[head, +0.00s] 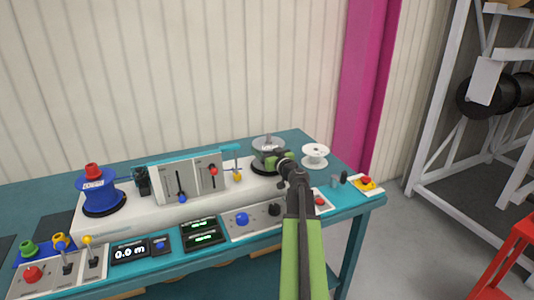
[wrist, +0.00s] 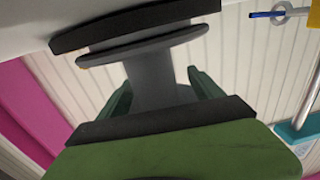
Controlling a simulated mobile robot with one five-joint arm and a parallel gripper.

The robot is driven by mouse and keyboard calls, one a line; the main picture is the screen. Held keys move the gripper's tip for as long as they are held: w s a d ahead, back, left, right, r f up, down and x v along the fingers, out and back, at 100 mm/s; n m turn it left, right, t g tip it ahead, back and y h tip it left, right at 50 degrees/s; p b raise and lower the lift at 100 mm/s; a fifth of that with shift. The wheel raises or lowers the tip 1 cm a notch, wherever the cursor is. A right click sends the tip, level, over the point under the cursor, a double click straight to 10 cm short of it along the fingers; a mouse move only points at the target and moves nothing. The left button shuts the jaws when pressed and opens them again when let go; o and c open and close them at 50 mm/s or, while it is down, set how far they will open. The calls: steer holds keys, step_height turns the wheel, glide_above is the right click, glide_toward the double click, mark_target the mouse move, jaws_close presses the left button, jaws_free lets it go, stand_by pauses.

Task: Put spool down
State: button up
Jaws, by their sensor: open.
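A grey spool (head: 268,146) stands upright over a black round base at the right end of the white machine (head: 150,215). My gripper (head: 278,160) is at the spool's near side. The wrist view looks upside down and shows the spool's grey core (wrist: 157,72) between my two green fingers. The fingers are open, with gaps visible beside the core. The spool's grey flange (wrist: 150,45) lies close to the black base (wrist: 135,22); whether they touch fully is hard to tell. My gripper's body hides part of the spool.
A white spool (head: 315,152) stands on the teal table (head: 350,197) to the right. A blue spool (head: 97,185) stands at the machine's left end. Levers and a control panel (head: 187,178) lie between. A white rack (head: 440,120) and a red stool (head: 510,260) are at the right.

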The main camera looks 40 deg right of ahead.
steer(key=shift+s+r, duration=0.1)
steer(key=shift+s, duration=0.05)
steer(key=shift+c, duration=0.5)
steer(key=shift+d, duration=0.15)
steer(key=c, duration=1.6)
steer(key=shift+o, duration=0.2)
step_height(320, 180, up, 18)
steer(key=p, duration=1.8)
